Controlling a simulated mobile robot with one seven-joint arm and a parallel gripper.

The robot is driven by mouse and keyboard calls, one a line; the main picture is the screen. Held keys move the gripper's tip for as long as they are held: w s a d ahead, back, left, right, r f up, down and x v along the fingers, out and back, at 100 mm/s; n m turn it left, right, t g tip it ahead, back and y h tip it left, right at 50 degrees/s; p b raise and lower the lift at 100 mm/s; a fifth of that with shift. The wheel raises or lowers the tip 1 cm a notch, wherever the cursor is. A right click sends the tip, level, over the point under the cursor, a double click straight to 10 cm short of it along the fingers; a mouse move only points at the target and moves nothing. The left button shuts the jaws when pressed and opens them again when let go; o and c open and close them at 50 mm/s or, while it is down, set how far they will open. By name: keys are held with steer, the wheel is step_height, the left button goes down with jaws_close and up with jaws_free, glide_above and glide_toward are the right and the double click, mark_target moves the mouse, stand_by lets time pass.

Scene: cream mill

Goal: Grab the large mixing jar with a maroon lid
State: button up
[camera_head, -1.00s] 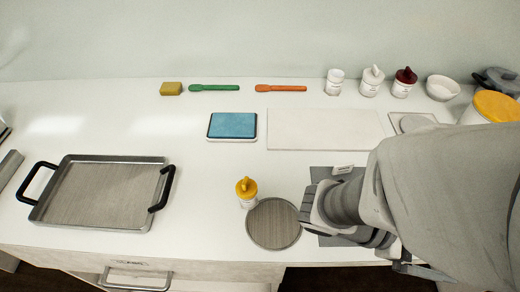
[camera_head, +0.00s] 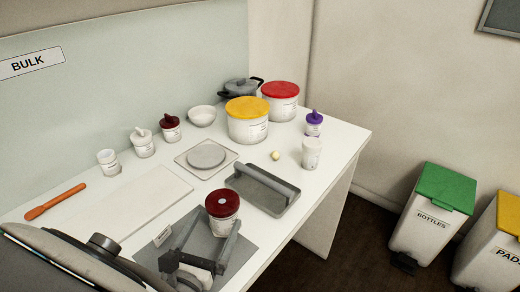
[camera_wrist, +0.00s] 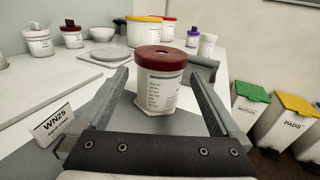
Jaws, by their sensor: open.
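The large mixing jar (camera_head: 223,211) is white with a maroon lid and a printed label. It stands upright on the grey mat (camera_head: 243,252) near the front of the table. In the wrist view the jar (camera_wrist: 160,85) is in the centre, just ahead of and between the fingers. My gripper (camera_head: 205,232) is open, its two fingers reaching toward the jar from the near side. In the wrist view my gripper (camera_wrist: 158,95) holds nothing.
A grey tray with a handle (camera_head: 263,189) lies behind the jar. A small maroon-topped bottle (camera_head: 171,128), yellow-lidded tub (camera_head: 247,121) and red-lidded tub (camera_head: 279,101) stand farther back. A white board (camera_head: 134,201) lies left. Bins (camera_head: 435,213) stand on the floor at right.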

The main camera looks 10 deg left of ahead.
mark_target(227, 193)
steer(key=w, duration=0.8)
steer(key=shift+w+d+b, duration=0.2)
steer(key=shift+d+b, duration=0.1)
steer(key=c, duration=1.2)
steer(key=shift+c, duration=0.2)
steer(key=shift+r, duration=0.1)
steer(key=shift+r+p, duration=0.65)
step_height(227, 193, up, 3)
steer(key=p, duration=0.2)
steer(key=shift+p, duration=0.4)
steer(key=s+d+r+p, duration=0.6)
steer(key=s+d+p, duration=0.2)
steer(key=p, duration=0.4)
steer(key=shift+r, duration=0.35)
